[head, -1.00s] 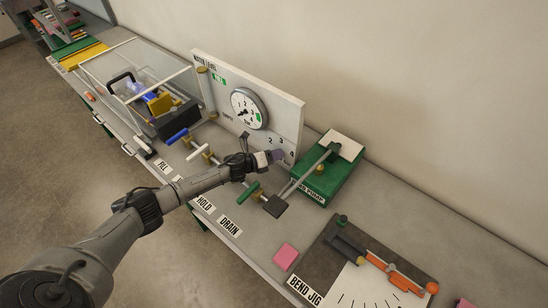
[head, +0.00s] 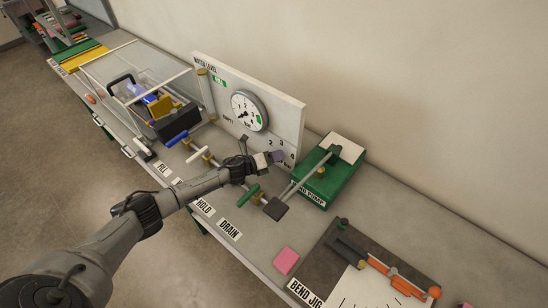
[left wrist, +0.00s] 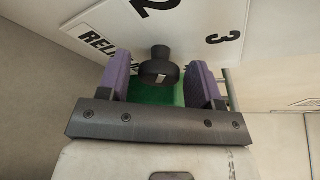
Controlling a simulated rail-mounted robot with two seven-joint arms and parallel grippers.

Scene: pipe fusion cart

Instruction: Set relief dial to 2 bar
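The relief dial (left wrist: 160,66) is a black round knob with a small white mark, seen in the left wrist view against the white panel (left wrist: 110,20). The numbers 2 and 3 and part of the word RELIEF show beside it. My left gripper (left wrist: 160,80) is open, with one purple-padded finger on each side of the knob and a narrow gap showing at each side. In the head view my left gripper (head: 274,157) is at the panel's lower right and hides the knob. Which number the mark points to is unclear. My right gripper is not in view.
A round pressure gauge (head: 249,111) is on the panel. A green pump (head: 328,180) with a lever stands close to the right of my gripper. Blue, white and green valve handles (head: 248,196) are in front of the panel. A pink block (head: 286,260) lies on the bench.

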